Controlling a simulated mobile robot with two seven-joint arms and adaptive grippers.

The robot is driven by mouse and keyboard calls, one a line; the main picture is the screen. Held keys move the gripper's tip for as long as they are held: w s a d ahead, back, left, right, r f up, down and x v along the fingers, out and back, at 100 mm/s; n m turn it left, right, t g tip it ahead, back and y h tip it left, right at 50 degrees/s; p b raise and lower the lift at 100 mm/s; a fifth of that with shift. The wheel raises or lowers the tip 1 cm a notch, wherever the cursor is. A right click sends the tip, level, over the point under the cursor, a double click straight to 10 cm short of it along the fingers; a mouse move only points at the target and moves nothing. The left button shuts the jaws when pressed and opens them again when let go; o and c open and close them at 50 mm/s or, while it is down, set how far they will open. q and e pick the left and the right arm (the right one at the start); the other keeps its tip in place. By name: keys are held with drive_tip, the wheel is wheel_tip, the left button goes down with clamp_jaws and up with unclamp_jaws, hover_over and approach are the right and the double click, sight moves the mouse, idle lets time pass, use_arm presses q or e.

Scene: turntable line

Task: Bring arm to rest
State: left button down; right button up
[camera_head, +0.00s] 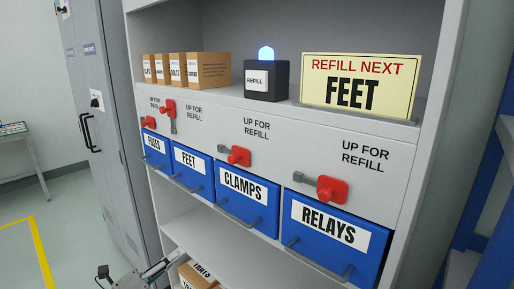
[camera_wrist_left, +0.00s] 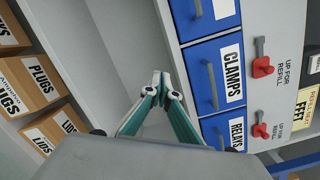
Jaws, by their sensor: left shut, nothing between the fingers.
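My left gripper (camera_head: 170,262) is low in the head view, in front of the shelf unit and below the blue bins. In the left wrist view its teal fingers (camera_wrist_left: 160,84) meet at the tips, with nothing between them. They point toward the grey shelf space beside the bins and appear apart from them. My right gripper is not in view. The red lever over the FEET bin (camera_head: 168,108) stands upright. The levers over FUSES (camera_head: 148,121), CLAMPS (camera_head: 238,156) and RELAYS (camera_head: 330,190) lie sideways.
Blue bins FUSES (camera_head: 155,145), FEET (camera_head: 193,170), CLAMPS (camera_head: 245,198) and RELAYS (camera_head: 335,238) sit in a row. Above are small cartons (camera_head: 210,71), a lit blue lamp (camera_head: 266,54) and a FEET sign (camera_head: 360,85). Cardboard boxes (camera_wrist_left: 30,95) stand on a lower shelf.

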use_arm(q)
drive_tip(key=s+d+f+n+g+y, duration=0.2)
drive_tip(key=s+f+n+g+y, duration=0.2)
drive_tip(key=s+f+n, duration=2.2)
drive_tip(key=f+y, duration=0.2)
drive_tip(key=y, duration=0.1)
drive_tip(key=shift+s+d+g, duration=0.25)
drive_tip(key=shift+s+g, duration=0.1)
drive_tip(key=shift+g, duration=0.05)
drive_tip(key=shift+r, duration=0.1)
